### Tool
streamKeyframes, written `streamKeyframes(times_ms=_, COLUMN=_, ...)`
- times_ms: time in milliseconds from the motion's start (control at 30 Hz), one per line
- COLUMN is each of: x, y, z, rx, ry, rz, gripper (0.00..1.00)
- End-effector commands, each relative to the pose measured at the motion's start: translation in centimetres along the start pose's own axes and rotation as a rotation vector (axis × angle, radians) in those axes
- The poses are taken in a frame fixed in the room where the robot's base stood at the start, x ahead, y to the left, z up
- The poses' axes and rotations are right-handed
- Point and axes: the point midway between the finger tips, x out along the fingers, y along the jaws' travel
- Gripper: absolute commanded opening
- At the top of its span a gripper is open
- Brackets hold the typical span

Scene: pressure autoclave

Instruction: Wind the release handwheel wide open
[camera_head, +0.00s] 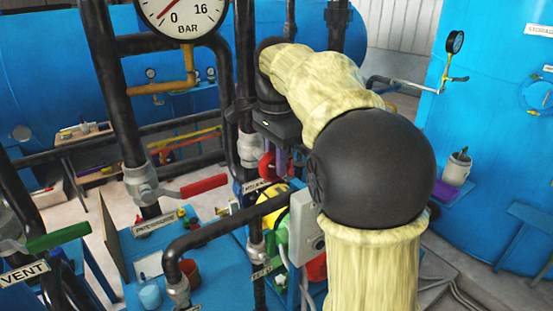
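A small red wheel (266,166) shows in the middle of the head view, on the dark pipework above a small label (256,185) that is too small to read surely. Part of the wheel is hidden behind my gripper. My gripper (281,155) points down at the wheel, its dark grey body just above. Its fingers are small and partly covered by my arm, which fills the middle and right of the view. The fingers overlap the wheel's right part in the picture. I cannot tell whether they touch it or are closed on it.
A pressure gauge (183,14) hangs at the top. A red lever (204,186) and a green lever (58,237) by a VENT label (24,272) stick out at the left. Black pipes surround the wheel. A blue bench (215,262) with cups stands below; blue tanks stand behind.

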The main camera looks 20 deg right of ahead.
Motion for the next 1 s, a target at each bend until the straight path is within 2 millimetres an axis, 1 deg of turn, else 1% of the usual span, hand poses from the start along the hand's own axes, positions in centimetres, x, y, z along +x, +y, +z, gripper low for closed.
streamKeyframes(times_ms=267, x=0.02, y=0.02, z=0.07, rx=0.0, ry=0.019, rz=0.001, gripper=0.0)
streamKeyframes(times_ms=467, x=0.03, y=0.03, z=0.23, rx=-0.002, ry=0.087, rz=0.001, gripper=0.0)
streamKeyframes(times_ms=667, x=0.09, y=-0.02, z=0.44, rx=-0.003, ry=0.213, rz=0.0, gripper=0.0)
streamKeyframes(times_ms=1000, x=0.39, y=-0.07, z=0.9, rx=-0.004, ry=0.505, rz=-0.002, gripper=0.0)
